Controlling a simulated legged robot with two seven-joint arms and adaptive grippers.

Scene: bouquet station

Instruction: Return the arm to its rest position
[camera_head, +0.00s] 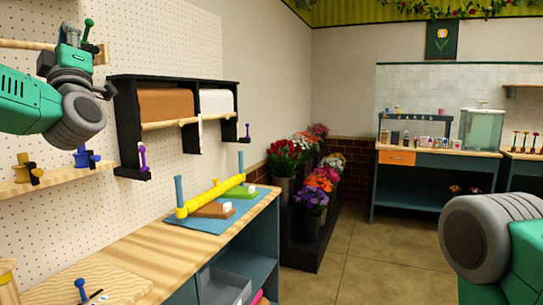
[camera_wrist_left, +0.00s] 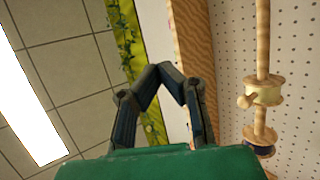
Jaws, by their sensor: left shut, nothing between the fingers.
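My left gripper (camera_head: 70,32) is raised in front of the pegboard at the upper left of the head view, pointing up. Its green and grey wrist is below it and partly hides its shape. In the left wrist view the two dark fingers of the left gripper (camera_wrist_left: 161,72) come together at their tips, with nothing between them. The wrist points up toward the ceiling (camera_wrist_left: 85,65). Part of my right arm shows at the lower right of the head view, but its gripper is out of the picture.
A black wall rack (camera_head: 127,120) with paper rolls hangs close to the right of my left arm. A wooden shelf (camera_head: 60,181) is below. The workbench (camera_head: 150,245) holds a blue mat (camera_head: 205,222). A wooden rod with spools (camera_wrist_left: 263,95) is near the left wrist.

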